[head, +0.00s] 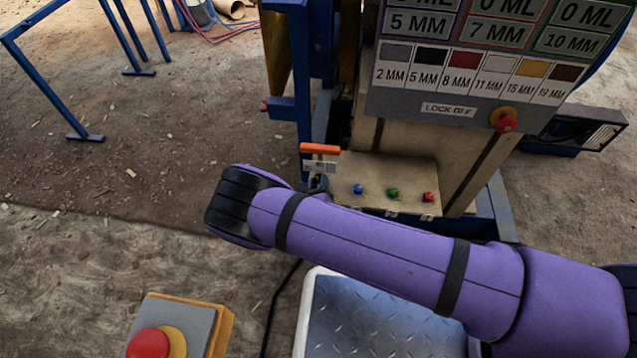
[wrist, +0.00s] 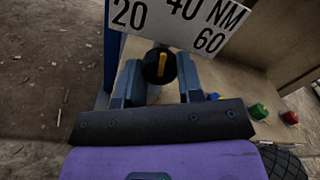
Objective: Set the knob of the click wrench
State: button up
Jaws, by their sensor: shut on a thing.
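The black round knob (wrist: 150,66) with a yellow pointer stripe shows in the wrist view, in front of a white scale plate (wrist: 184,24) marked 20, 40 NM and 60. The rest of the click wrench cannot be made out.
Blue, green and red buttons (head: 392,192) sit on a beige ledge, right of an orange-handled part (head: 320,149). A labelled panel (head: 470,65) hangs above. A red-button box (head: 170,335) and a tread-plate step (head: 385,325) are near me.

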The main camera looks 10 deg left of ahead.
jog(key=shift+m, duration=1.1)
jog(key=o, duration=0.9)
jog(key=shift+o, duration=0.2)
jog(key=s, duration=1.1)
jog(key=shift+w, duration=0.1)
